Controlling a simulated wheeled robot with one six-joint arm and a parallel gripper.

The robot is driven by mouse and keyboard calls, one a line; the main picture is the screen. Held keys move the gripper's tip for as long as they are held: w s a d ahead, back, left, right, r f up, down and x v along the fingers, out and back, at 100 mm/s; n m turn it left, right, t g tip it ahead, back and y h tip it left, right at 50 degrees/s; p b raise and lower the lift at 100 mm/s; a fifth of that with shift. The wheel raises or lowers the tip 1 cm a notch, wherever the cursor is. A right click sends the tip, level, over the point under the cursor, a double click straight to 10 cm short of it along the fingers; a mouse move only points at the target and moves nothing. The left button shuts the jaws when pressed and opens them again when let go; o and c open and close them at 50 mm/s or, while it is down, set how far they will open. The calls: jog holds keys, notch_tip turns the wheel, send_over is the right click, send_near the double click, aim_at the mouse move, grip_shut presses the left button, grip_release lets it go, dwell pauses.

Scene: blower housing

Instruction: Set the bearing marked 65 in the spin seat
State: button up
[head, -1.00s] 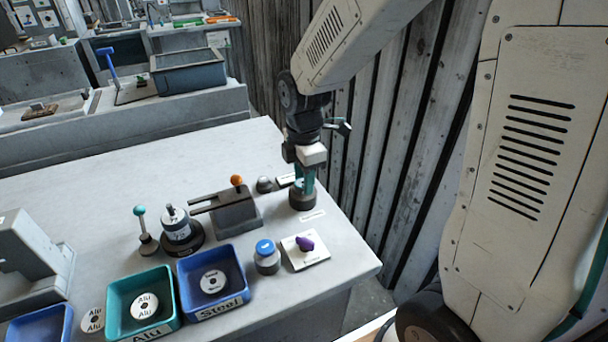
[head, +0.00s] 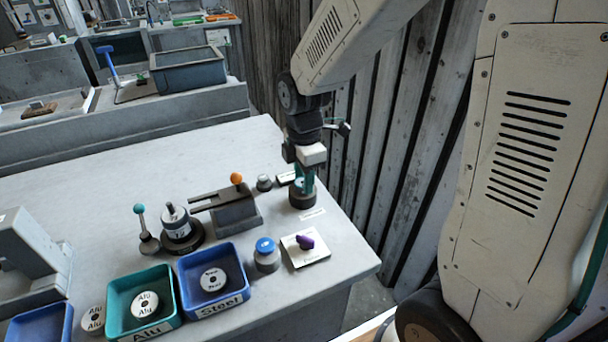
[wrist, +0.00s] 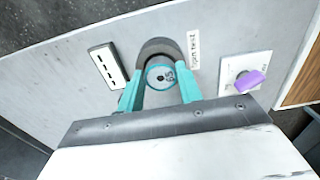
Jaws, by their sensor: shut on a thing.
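The bearing marked 65 (wrist: 160,76) is a small pale disc with a teal edge, face up in the wrist view. My gripper (wrist: 158,88) has its two teal fingers on either side of it and is shut on it. The dark round spin seat (wrist: 157,46) curves around the far side of the bearing. I cannot tell whether the bearing rests fully on the seat's floor. In the head view my gripper (head: 304,181) points down at the seat (head: 303,200) near the table's right edge, and the fingers partly hide the bearing.
A spin test label (wrist: 194,49) lies beside the seat. A white plate with a purple knob (head: 306,242), a blue-topped cylinder (head: 265,256) and an orange-knobbed grey block (head: 234,211) stand nearby. The Steel tray (head: 242,270) and Alu tray (head: 113,289) are at the front. The table's back is clear.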

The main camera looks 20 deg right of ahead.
jog(key=shift+f, duration=0.25)
jog(key=o, duration=1.6)
jog(key=shift+c, duration=0.2)
jog(key=shift+r, duration=3.7)
